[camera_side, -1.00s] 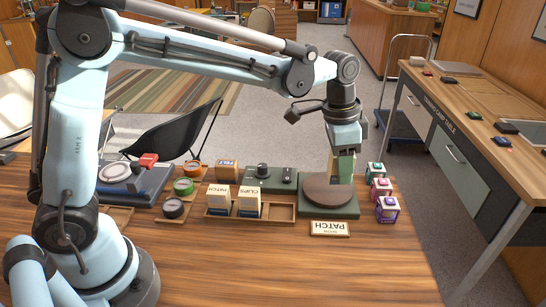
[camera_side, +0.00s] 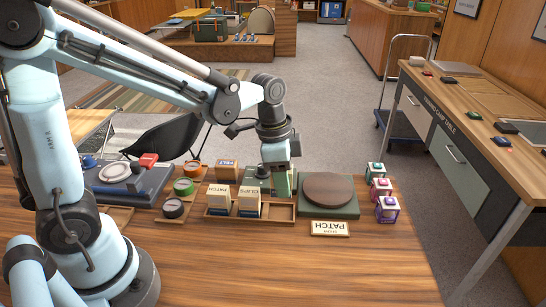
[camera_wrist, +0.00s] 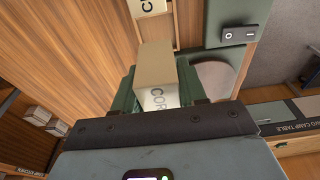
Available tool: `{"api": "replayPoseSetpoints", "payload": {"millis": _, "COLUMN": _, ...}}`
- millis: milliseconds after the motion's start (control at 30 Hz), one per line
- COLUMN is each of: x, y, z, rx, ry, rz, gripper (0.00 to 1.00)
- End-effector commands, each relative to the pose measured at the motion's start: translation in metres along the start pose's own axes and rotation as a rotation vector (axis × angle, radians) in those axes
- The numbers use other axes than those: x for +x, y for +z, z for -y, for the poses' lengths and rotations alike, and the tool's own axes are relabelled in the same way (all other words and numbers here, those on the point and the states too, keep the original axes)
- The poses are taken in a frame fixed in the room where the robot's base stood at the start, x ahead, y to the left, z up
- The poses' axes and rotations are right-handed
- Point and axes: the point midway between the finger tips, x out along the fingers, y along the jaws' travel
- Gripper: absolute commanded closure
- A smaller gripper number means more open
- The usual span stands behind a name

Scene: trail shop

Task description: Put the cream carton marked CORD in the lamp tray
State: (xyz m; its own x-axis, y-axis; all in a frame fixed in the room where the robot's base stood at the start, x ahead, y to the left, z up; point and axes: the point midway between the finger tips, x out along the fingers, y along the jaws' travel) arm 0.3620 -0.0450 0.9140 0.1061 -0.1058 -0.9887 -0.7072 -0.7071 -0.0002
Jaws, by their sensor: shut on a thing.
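My gripper (camera_side: 284,190) is shut on the cream carton marked CORD (camera_wrist: 155,68), which shows between the green fingers in the wrist view with part of its lettering. In the side view the carton is mostly hidden by the fingers. My gripper is over or just behind the right end of the wooden tray (camera_side: 281,215). Cartons marked PATCH (camera_side: 219,200) and CLIPS (camera_side: 249,201) stand in that tray's left and middle parts. Its right part looks empty. I cannot tell which holder is the lamp tray.
A green base with a round brown plate (camera_side: 328,187) lies right of my gripper, with a PATCH sign (camera_side: 330,228) in front. Several coloured cubes (camera_side: 386,208) stand further right. Round tins (camera_side: 174,208) lie left. The front of the table is clear.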

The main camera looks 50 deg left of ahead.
Motion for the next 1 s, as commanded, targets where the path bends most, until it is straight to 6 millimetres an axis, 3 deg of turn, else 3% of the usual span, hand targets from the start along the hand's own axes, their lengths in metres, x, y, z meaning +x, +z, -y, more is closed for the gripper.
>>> {"api": "replayPoseSetpoints", "payload": {"millis": 533, "x": 0.037, "y": 0.006, "z": 0.0, "rx": 0.0, "ry": 0.0, "rz": 0.0, "gripper": 0.9}}
{"api": "replayPoseSetpoints", "payload": {"millis": 1000, "x": 0.044, "y": 0.007, "z": 0.0, "rx": 0.0, "ry": 0.0, "rz": 0.0, "gripper": 0.9}}
